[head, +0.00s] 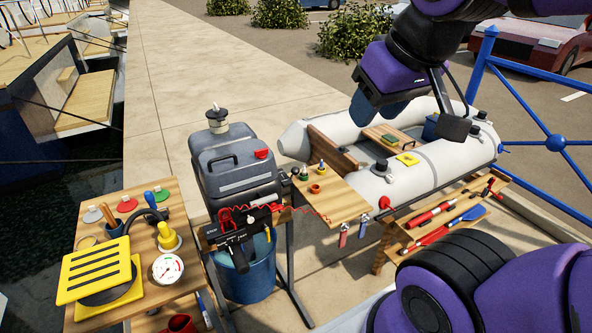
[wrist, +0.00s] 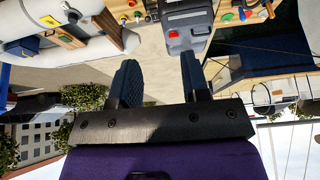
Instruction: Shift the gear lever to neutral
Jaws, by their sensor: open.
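A grey outboard motor (head: 235,170) with a red part on its cowl stands on a wooden bracket over a blue bucket (head: 247,275). I cannot tell for sure which fitting is the gear lever. The motor also shows upside down at the top of the wrist view (wrist: 187,28), beyond the fingers. My gripper (head: 421,116) is open and empty, high to the right of the motor above the dinghy, well apart from it. Its two fingers (wrist: 160,78) also show in the wrist view.
A white inflatable dinghy (head: 440,160) lies behind and right of the motor. A small wooden shelf (head: 335,205) juts out beside the motor. A wooden table (head: 140,215) with a yellow foot pump (head: 95,270) and gauge stands left. A bench (head: 400,240) with paddles stands right.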

